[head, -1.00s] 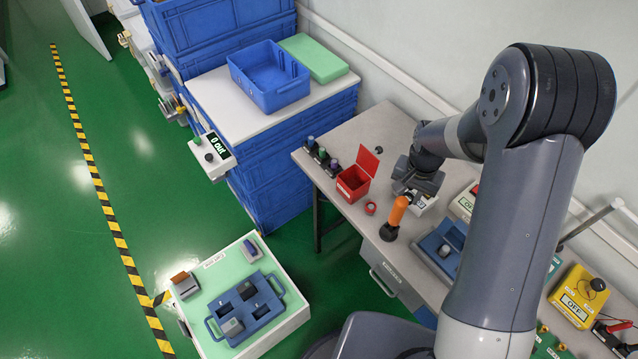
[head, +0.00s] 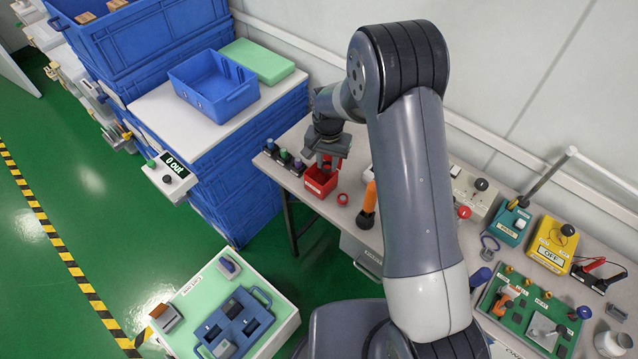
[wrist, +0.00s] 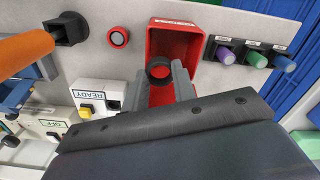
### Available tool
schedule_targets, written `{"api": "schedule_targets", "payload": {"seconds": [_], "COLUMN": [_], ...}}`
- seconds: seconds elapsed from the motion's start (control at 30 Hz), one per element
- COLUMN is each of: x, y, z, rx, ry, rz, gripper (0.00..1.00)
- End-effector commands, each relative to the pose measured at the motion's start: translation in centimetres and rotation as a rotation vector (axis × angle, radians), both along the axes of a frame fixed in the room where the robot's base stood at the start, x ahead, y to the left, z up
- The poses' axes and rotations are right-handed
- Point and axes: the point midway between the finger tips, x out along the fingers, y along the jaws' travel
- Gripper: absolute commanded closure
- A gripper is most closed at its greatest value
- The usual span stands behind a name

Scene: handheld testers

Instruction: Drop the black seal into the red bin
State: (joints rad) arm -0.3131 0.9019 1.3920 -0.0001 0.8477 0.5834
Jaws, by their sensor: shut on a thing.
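The black seal (wrist: 159,71) is a small dark ring. In the wrist view it sits between the two grey fingertips of my gripper (wrist: 160,80), which is shut on it. The red bin (wrist: 172,48) lies beneath and behind the seal in that view, its open top facing the camera. In the head view my gripper (head: 325,160) hangs over the red bin (head: 320,182) on the bench, and the seal cannot be made out there. The gripper body hides the near part of the bin in the wrist view.
A red button-like ring (head: 343,199) sits right of the bin. An orange-handled tool (head: 368,200) stands in a black holder further right. Purple, green and blue capped items (wrist: 256,60) stand in black holders on the bin's other side. A small READY box (wrist: 98,98) is nearby.

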Motion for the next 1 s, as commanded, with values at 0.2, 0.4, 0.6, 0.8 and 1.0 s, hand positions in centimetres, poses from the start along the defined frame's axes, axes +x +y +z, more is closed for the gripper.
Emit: {"api": "schedule_targets", "payload": {"seconds": [0.2,0.4,0.6,0.8,1.0], "x": [0.0,0.0,0.0,0.0,0.0], "y": [0.0,0.0,0.0,0.0,0.0], "z": [-2.2,-2.2,-2.2,-2.2,-2.2], "rx": [-0.001,0.000,0.000,0.000,0.000], "ry": [0.001,0.000,0.000,0.000,0.000], "rz": [0.000,0.000,0.001,0.001,0.000], "gripper": [1.00,1.00,0.65,0.49,0.49]}}
